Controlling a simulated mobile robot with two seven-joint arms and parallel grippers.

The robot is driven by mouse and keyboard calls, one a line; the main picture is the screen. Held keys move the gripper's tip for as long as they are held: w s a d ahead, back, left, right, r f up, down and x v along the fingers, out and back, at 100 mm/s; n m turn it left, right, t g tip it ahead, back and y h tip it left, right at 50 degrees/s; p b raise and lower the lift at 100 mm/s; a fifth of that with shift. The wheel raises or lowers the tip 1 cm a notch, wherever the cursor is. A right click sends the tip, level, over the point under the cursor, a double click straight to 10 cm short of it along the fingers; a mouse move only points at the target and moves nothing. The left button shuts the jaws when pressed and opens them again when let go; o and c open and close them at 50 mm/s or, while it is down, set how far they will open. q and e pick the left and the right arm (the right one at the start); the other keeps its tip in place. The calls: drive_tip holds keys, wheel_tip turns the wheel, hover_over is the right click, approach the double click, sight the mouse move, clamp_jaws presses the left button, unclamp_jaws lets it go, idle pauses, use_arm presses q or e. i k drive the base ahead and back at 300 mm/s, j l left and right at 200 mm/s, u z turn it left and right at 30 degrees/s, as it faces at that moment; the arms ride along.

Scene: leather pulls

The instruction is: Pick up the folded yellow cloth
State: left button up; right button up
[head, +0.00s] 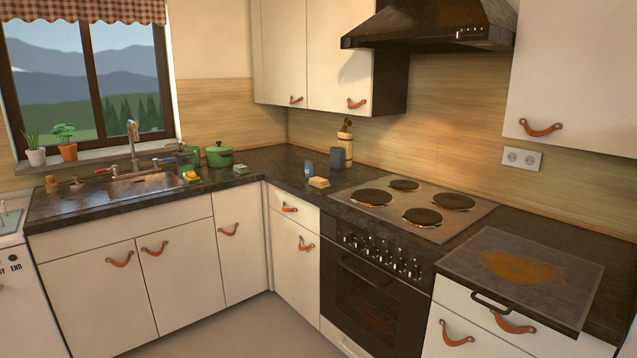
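Two small yellowish things lie on the dark counter, and I cannot tell for sure which is the folded yellow cloth. A pale yellow block-like thing (318,182) lies near the counter's front edge, left of the stove and in front of a small blue-grey jar. A brighter yellow thing (190,176) with some green lies at the right end of the sink. Both are small and far off, so folds do not show clearly. Neither of my grippers is in view.
A stove top (413,207) with several dark burners is right of the pale yellow thing. A green pot (219,155) stands in the corner area. A blue-grey cup (337,158) and a wooden utensil holder (346,149) stand behind. A stained board (520,272) lies at right. The floor is clear.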

sight(321, 183)
drive_tip(key=i+j, duration=0.15)
drive_tip(key=i, duration=0.25)
drive_tip(key=i+j, duration=0.2)
drive_tip(key=i, duration=0.2)
drive_tip(key=i+j, duration=0.15)
drive_tip(key=i, duration=0.3)
drive_tip(key=z, duration=0.05)
